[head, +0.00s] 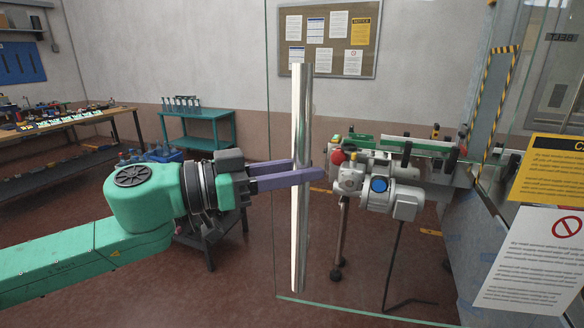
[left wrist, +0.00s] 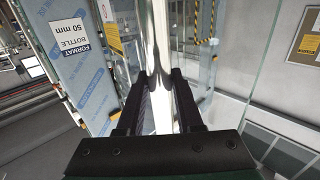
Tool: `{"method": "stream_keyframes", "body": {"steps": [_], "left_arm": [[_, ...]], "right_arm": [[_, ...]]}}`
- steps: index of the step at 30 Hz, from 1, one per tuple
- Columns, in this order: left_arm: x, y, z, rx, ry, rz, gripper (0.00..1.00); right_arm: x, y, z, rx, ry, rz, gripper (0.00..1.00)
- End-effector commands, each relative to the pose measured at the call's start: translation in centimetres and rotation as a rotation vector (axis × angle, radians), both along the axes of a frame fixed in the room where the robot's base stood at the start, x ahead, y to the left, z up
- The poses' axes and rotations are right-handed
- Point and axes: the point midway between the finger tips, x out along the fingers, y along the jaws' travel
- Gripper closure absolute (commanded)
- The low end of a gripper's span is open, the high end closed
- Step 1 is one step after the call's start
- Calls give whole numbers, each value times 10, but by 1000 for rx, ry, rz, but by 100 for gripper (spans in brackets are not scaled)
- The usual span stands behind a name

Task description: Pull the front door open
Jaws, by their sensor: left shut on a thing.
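The front door is a clear glass panel (head: 430,250) with a greenish lower edge, in the middle and right of the head view. A tall, shiny vertical bar handle (head: 301,235) stands near its left edge. My left gripper (head: 318,174) has its two purple fingers on either side of the bar at mid-height, shut on it. In the left wrist view the handle (left wrist: 158,50) runs down between the two dark fingers (left wrist: 160,105). I cannot tell from these frames whether the door stands ajar. My right gripper is not in view.
A conveyor with a grey motor (head: 378,190) shows behind the glass. Yellow and white warning sheets (head: 545,170) are at the right. A green table (head: 198,128) and a workbench (head: 70,118) stand at the left. A notice board (head: 330,40) hangs on the back wall.

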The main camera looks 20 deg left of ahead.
Motion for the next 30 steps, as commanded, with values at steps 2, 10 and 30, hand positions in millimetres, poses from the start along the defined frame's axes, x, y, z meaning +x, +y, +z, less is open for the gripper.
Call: {"method": "stream_keyframes", "body": {"steps": [2,10,30], "left_arm": [[-1,-2,3,-2,-3,-6,100],[-1,-2,3,-3,-5,-6,100],[0,-1,0,-1,-1,-5,36]], "right_arm": [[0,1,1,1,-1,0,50],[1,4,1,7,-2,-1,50],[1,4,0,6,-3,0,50]]}}
